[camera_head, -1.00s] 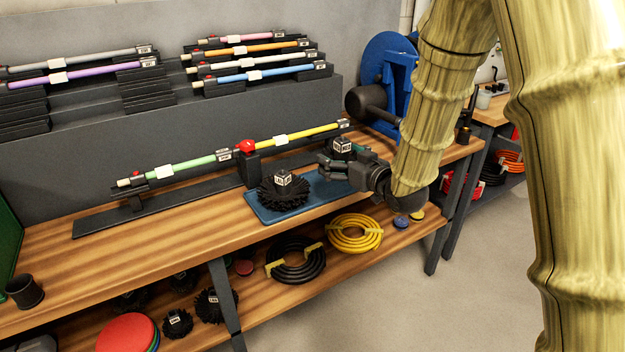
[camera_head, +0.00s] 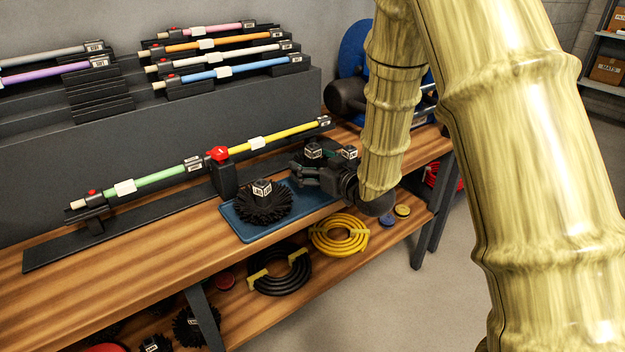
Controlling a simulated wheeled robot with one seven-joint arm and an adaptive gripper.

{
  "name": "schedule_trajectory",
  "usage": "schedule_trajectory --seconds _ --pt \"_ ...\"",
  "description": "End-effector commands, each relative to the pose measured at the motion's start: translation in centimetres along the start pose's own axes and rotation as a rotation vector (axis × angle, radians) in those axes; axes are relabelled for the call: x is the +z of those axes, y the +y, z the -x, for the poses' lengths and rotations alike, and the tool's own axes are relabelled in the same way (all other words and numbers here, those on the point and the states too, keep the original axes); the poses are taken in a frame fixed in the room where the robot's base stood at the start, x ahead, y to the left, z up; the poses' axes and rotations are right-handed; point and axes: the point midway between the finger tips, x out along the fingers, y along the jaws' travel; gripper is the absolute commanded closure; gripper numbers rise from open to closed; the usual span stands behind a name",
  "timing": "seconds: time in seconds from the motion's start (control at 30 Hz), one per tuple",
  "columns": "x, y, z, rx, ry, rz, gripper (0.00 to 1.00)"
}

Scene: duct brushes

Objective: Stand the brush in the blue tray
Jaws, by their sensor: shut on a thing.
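A round black bristle brush (camera_head: 262,206) with a labelled hub on top sits at the left part of the blue tray (camera_head: 245,233) on the wooden bench. My gripper (camera_head: 306,178) reaches in from the right, low over the right part of the tray, fingers pointing left. It is shut on a dark piece with a white-labelled top (camera_head: 314,151), which looks like another brush's hub. Fingers and wrist hide most of it, so I cannot tell whether it touches the tray. A second labelled top (camera_head: 349,152) shows just behind my wrist.
A dark rack (camera_head: 222,178) with green and yellow rods and a red knob stands behind the tray. Yellow hose (camera_head: 340,235) and black hose (camera_head: 280,272) coils lie on the lower shelf.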

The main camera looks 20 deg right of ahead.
Motion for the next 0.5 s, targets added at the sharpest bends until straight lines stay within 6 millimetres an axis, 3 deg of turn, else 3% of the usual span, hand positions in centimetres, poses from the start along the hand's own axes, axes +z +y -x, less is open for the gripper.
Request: schedule_trajectory --seconds 0.5 --pt "4.2 0.3 -0.4 0.004 0.001 -0.001 0.39"
